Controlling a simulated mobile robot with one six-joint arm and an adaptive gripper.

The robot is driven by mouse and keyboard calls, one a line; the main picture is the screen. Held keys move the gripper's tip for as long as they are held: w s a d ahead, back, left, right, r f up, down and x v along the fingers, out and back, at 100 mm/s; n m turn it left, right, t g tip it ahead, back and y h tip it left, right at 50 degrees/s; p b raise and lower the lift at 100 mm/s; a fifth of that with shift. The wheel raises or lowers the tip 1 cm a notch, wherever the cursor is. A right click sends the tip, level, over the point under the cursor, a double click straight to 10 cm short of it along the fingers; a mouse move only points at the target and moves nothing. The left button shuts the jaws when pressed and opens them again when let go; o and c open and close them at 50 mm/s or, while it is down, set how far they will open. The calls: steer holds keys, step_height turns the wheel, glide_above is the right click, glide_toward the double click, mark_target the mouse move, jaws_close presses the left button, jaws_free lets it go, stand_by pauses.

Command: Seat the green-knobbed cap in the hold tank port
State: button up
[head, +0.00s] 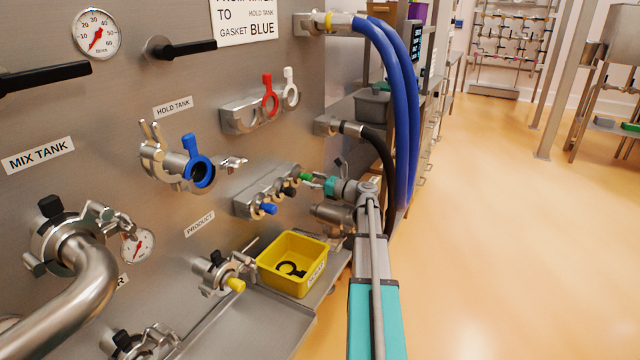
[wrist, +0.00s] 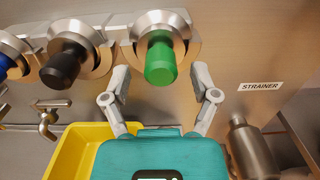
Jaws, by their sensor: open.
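The green-knobbed cap (head: 306,177) sits at the right end of a steel rack on the panel, beside a black-knobbed cap (head: 289,190) and a blue-knobbed cap (head: 268,208). In the wrist view, the green knob (wrist: 160,62) stands between the fingertips of my open gripper (wrist: 161,75), with visible gaps on both sides. My gripper (head: 318,181) is at the green knob in the head view. The hold tank port (head: 172,170) is to the left, under its label, with a blue gasket (head: 198,172) at its mouth and its clamp swung open.
A yellow bin (head: 293,263) holding a black gasket stands below the rack. Red (head: 269,93) and white (head: 290,88) gaskets hang on a holder above. A black hose (head: 380,150) and blue hoses (head: 400,90) hang right of the panel.

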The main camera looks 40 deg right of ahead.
steer(key=shift+x, duration=0.85)
jaws_close()
